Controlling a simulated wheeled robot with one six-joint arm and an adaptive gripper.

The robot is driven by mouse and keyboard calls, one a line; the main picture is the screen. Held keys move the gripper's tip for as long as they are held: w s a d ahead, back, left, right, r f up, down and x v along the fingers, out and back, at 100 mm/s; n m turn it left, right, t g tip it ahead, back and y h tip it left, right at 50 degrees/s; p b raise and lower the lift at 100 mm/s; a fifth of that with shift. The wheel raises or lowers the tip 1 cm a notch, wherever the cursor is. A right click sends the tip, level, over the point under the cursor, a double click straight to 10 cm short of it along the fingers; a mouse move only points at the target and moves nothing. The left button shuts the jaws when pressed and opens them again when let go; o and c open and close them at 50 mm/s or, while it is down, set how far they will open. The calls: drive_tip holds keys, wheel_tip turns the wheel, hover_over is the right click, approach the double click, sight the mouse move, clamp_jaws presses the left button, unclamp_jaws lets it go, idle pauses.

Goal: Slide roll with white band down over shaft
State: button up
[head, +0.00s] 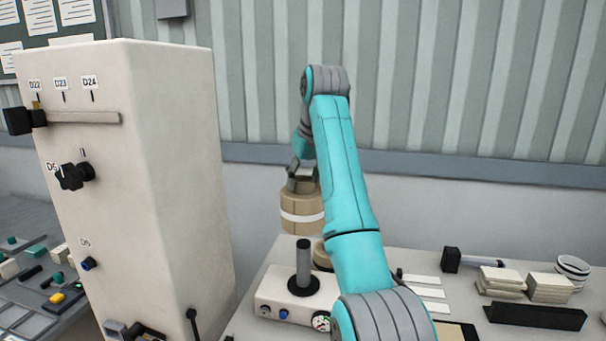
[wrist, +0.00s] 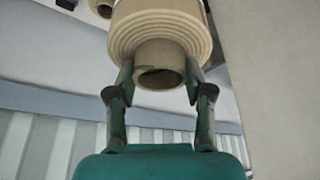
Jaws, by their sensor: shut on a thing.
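The roll with the white band (head: 302,218) is a tan kraft roll with a white stripe around its side. It hangs upright in the air, above and behind the shaft in the head view. My gripper (head: 301,182) is shut on it from above. In the wrist view my gripper (wrist: 159,82) has one finger on each side of the roll's protruding core (wrist: 150,54), at the wound end face. The shaft (head: 303,258) is a dark grey upright post with a black flange, standing bare on a white unit. The gap between roll and shaft is hard to judge.
Another tan roll (head: 321,256) stands behind the shaft, partly hidden by my arm. A tall cream cabinet (head: 150,190) stands close on the left. Stacked pads (head: 502,281), a black tray (head: 535,316) and a striped white roll (head: 573,269) lie at the right.

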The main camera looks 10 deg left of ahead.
hover_over(305, 244)
drive_tip(key=shift+w+a+f, duration=0.1)
drive_tip(key=shift+a+f, duration=0.05)
drive_tip(key=shift+f, duration=8.9)
drive_tip(key=o, duration=1.2)
drive_tip(key=shift+o, duration=0.2)
